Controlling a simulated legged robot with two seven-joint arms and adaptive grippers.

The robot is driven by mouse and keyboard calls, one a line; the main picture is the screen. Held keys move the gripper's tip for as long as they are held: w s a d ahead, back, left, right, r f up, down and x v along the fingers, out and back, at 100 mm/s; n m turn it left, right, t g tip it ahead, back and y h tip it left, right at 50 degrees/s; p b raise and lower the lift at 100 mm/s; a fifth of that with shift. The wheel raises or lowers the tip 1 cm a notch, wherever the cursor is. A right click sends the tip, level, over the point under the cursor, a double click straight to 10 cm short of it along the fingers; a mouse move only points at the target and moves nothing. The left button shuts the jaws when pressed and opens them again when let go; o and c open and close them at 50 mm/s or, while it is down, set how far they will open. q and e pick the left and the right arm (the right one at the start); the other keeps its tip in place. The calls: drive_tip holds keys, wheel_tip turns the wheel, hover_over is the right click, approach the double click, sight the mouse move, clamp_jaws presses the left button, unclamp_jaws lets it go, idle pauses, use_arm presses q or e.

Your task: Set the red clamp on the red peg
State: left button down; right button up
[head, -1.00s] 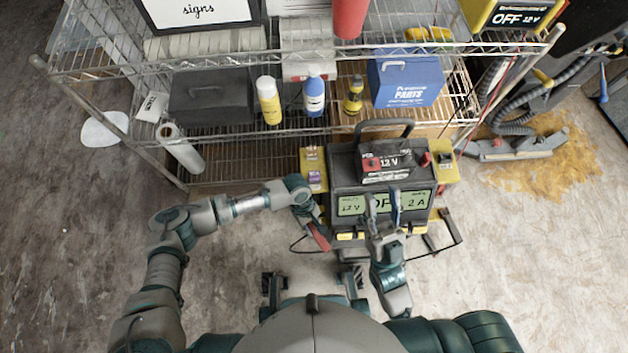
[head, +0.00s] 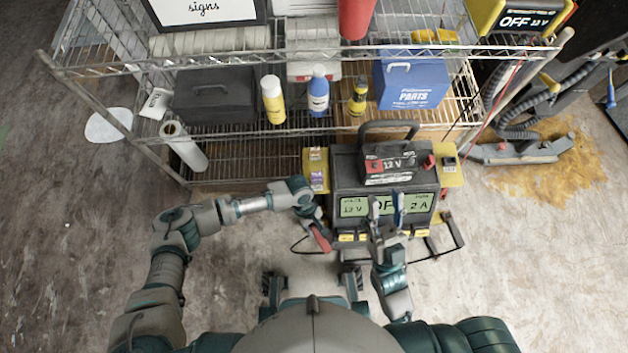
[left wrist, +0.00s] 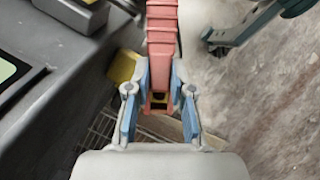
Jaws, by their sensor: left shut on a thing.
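The red clamp (head: 321,240) hangs at the left side of the battery charger (head: 345,180). My left gripper (head: 312,220) is shut on it. In the left wrist view the red clamp (left wrist: 161,35) sits between the blue fingers of my left gripper (left wrist: 158,95) and points away from the wrist. I cannot pick out the red peg with certainty. A red part (head: 429,161) shows to the right of the battery (head: 392,163) on the charger. My right gripper (head: 387,208) is open and empty in front of the charger's display, its blue fingers apart.
A wire shelf (head: 215,52) behind holds a blue parts box (head: 411,85), bottles and a dark case (head: 211,95). Yellow blocks (head: 316,172) flank the charger. A dark cable (head: 300,240) loops at its left. Clear floor (head: 70,250) lies to the left.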

use_arm(q)
drive_tip(key=shift+f, duration=0.8)
drive_tip(key=c, duration=0.9)
unclamp_jaws()
drive_tip(key=shift+c, duration=0.2)
drive_tip(key=shift+r, duration=0.1)
drive_tip(key=v, duration=1.1)
drive_tip(key=shift+w+r, duration=0.2)
drive_tip(key=shift+r, duration=0.15)
